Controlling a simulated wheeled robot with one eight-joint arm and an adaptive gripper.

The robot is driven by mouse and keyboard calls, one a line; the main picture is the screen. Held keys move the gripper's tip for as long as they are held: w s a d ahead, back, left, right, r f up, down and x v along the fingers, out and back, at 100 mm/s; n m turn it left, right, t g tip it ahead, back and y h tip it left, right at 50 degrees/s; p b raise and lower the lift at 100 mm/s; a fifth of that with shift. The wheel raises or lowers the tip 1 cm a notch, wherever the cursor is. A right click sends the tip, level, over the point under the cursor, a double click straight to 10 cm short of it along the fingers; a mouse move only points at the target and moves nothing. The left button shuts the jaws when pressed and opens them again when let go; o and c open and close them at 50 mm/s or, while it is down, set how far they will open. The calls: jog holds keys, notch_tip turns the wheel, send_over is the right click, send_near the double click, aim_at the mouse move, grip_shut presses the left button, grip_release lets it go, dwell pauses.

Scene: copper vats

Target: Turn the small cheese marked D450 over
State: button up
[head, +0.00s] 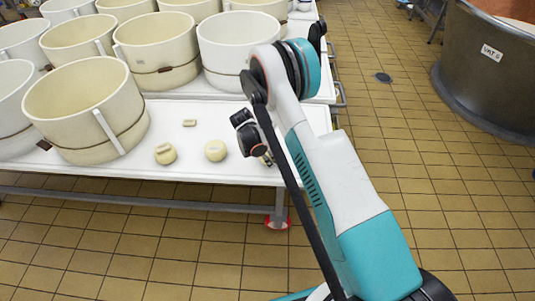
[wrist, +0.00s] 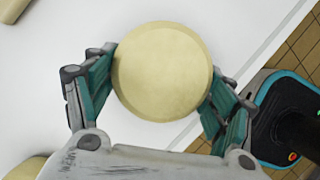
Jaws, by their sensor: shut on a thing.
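A round, pale yellow cheese (wrist: 162,72) sits between the fingers of my gripper (wrist: 162,88) in the wrist view. The fingers touch it on its left and right sides. The face towards the camera looks plain, and no D450 mark is readable on it.
The white table (head: 60,175) carries several large cream vats (head: 85,100) behind the cheeses. A small pale block (head: 189,123) lies between. Another cheese edge shows lower left in the wrist view (wrist: 25,168). A copper vat (head: 485,75) stands right across open tiled floor.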

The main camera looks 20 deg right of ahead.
jog(key=shift+f, duration=0.7)
dwell(0.6)
jog(key=o, duration=1.6)
jog(key=v, duration=1.2)
jog(key=shift+r, duration=0.15)
